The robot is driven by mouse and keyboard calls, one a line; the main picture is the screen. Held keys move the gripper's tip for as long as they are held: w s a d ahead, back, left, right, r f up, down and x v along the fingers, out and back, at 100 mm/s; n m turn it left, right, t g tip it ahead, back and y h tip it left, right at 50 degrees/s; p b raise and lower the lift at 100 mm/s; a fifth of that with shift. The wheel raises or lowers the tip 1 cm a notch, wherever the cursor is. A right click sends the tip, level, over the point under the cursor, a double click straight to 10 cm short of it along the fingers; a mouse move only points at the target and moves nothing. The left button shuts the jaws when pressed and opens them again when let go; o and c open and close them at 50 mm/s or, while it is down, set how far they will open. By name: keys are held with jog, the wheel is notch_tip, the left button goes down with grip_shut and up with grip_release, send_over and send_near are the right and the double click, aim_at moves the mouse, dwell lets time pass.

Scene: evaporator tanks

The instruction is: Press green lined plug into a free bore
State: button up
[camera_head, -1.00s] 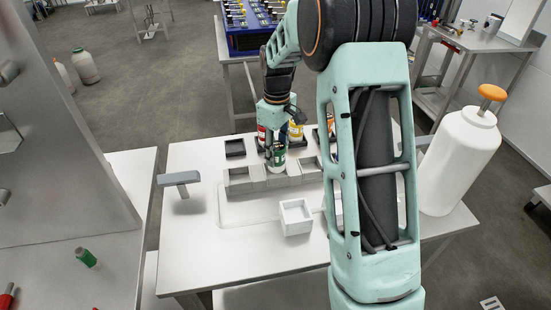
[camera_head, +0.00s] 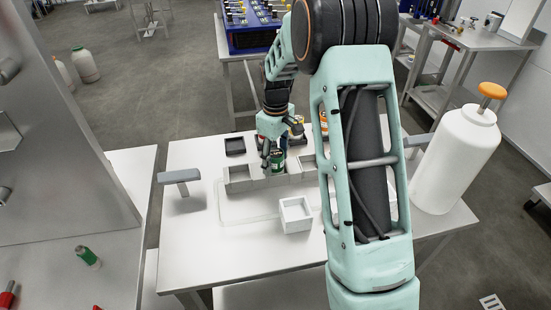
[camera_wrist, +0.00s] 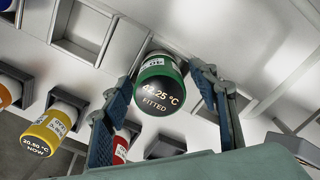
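The green lined plug (camera_wrist: 160,82) stands in a bore of the grey block (camera_wrist: 85,58); its top face reads "42.25 °C FITTED" in the wrist view. It shows as a green body (camera_head: 278,160) in the head view. My gripper (camera_wrist: 160,76) is open around it, one finger on each side, with narrow gaps visible at the fingertips. In the head view my gripper (camera_head: 272,150) is directly over the block. An empty square bore (camera_wrist: 88,27) lies to the left in the wrist view. The plug's lower end is hidden in the block.
A yellow plug (camera_wrist: 52,130), orange plug (camera_wrist: 5,95) and red plug (camera_wrist: 121,148) stand in dark holders beside the block. A white open box (camera_head: 296,214) is in front. A grey T-shaped post (camera_head: 179,178) stands left. Another green piece (camera_head: 87,257) lies on the left table.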

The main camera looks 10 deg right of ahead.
notch_tip(320, 180, up, 12)
jog(key=shift+r, duration=0.2)
dwell(0.4)
dwell(0.4)
